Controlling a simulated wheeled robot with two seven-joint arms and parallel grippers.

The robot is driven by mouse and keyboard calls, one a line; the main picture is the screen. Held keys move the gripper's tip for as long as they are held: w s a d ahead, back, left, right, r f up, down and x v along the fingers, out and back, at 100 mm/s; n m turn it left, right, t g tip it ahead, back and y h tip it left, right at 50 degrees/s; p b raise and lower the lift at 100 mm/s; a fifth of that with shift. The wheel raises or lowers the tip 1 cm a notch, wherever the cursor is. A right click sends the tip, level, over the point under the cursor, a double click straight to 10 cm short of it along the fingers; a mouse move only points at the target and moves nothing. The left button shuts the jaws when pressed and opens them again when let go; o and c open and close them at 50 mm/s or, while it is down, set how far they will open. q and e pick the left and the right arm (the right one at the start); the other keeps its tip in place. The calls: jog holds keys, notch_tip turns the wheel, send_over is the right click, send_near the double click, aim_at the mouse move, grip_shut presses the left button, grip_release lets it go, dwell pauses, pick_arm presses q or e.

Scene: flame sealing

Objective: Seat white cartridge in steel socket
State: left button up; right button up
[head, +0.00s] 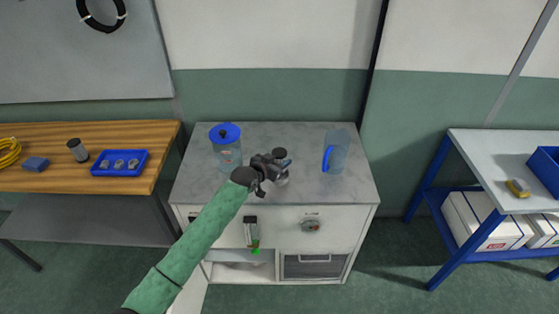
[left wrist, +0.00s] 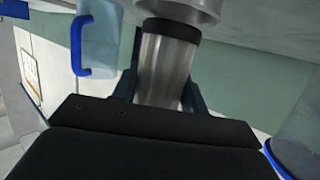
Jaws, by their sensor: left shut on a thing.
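My left gripper (head: 282,163) is over the middle of the grey countertop in the head view. It is shut on a smooth, silvery-grey cylinder, the cartridge (left wrist: 165,75), which shows between the dark fingers in the left wrist view. The cartridge has a black band at its countertop end, against a pale grey round steel socket (left wrist: 185,8). The socket also shows just below the gripper in the head view (head: 282,182). The cartridge and socket look in line; I cannot tell how deep the cartridge sits. My right gripper is not in view.
A blue-lidded clear jar (head: 227,153) stands left of the gripper, and a clear jug (head: 338,150) with a blue handle stands right. The cabinet front has a knob (head: 311,225) and a lever (head: 251,232). A wooden bench (head: 60,183) holds a blue tray (head: 103,170).

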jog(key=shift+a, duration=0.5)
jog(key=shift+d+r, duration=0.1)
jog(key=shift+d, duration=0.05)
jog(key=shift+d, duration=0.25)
pick_arm(q)
jog(key=shift+f, duration=0.2)
